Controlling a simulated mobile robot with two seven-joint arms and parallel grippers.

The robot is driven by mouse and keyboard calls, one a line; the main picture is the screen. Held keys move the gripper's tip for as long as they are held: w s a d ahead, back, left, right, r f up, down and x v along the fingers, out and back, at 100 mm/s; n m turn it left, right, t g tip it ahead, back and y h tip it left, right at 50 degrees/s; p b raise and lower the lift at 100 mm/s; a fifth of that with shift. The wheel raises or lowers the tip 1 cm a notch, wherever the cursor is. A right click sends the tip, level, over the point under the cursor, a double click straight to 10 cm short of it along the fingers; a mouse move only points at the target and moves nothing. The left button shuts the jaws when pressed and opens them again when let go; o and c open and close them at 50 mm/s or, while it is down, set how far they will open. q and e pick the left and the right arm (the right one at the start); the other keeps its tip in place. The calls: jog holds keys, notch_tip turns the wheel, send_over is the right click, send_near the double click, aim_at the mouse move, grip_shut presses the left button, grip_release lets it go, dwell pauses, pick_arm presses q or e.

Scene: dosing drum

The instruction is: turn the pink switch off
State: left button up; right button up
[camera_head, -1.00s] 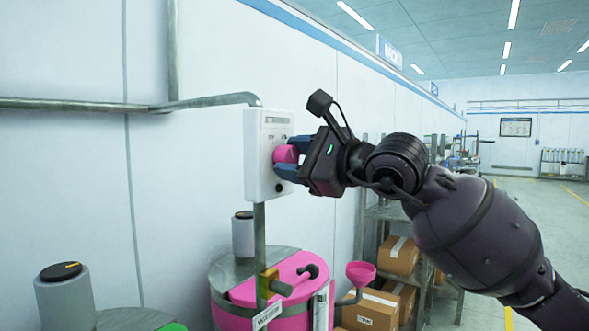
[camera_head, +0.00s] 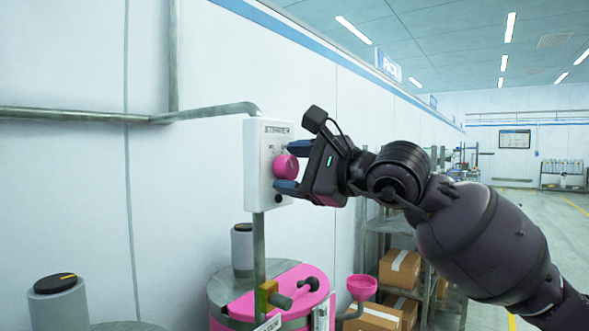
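The pink switch (camera_head: 286,167) is a round knob on the front of a white control box (camera_head: 257,160) fixed on a grey post. My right gripper (camera_head: 292,168) is at the box, its two blue-tipped fingers apart, one above and one below the knob. The knob sits between the fingers. I see a gap between the upper finger and the knob; whether the lower finger touches it I cannot tell. My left gripper is not in view.
A pink-topped drum (camera_head: 285,290) with a pink funnel (camera_head: 361,287) stands below the box. Shelves with cardboard boxes (camera_head: 399,267) stand behind my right arm.

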jog(key=shift+o, duration=0.6)
jog(key=shift+s+d, duration=0.1)
jog(key=shift+d, duration=0.1)
jog(key=v, duration=1)
jog(key=shift+s+d+b, duration=0.15)
jog(key=shift+b, duration=0.2)
